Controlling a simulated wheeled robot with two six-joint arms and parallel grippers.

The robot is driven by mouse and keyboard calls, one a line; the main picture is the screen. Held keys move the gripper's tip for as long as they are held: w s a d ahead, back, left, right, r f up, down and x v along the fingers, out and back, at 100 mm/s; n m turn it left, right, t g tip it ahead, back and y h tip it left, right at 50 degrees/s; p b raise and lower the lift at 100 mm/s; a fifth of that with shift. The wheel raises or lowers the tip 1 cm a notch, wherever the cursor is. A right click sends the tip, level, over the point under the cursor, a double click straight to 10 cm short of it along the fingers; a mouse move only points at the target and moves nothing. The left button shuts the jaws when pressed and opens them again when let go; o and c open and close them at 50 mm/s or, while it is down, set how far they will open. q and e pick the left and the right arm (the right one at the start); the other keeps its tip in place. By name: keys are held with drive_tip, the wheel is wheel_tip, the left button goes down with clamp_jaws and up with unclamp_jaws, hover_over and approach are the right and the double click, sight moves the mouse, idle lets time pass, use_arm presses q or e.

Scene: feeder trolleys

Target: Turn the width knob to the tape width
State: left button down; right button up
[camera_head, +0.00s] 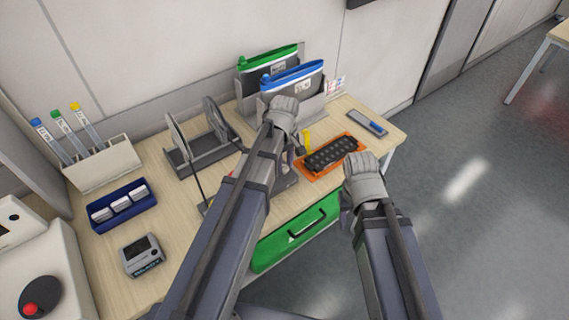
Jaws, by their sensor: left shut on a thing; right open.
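My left gripper (296,143) is over the table's middle, at a grey device (287,179) that my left arm mostly covers. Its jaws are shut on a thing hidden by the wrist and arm. I cannot make out the width knob or its scale. A small yellow part (307,137) shows just right of the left gripper. My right gripper (350,200) is open and empty at the table's front right edge, apart from the device; its fingers are hard to see. A tape reel (176,138) stands upright in a grey rack, left of my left arm.
An orange tray (348,175) with a black insert lies between the grippers. Green and blue pouches (291,76) stand behind. A blue bin (124,226), a small display device (142,257) and a tube holder (103,170) are left. A green drawer (297,232) is below. The floor at right is clear.

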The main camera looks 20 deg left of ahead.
sight(284, 167)
use_arm(q)
drive_tip(key=c, duration=0.5)
unclamp_jaws()
drive_tip(key=shift+r, duration=0.1)
wheel_tip(284, 167, up, 8)
drive_tip(key=p, duration=0.8)
drive_tip(key=shift+f, duration=0.2)
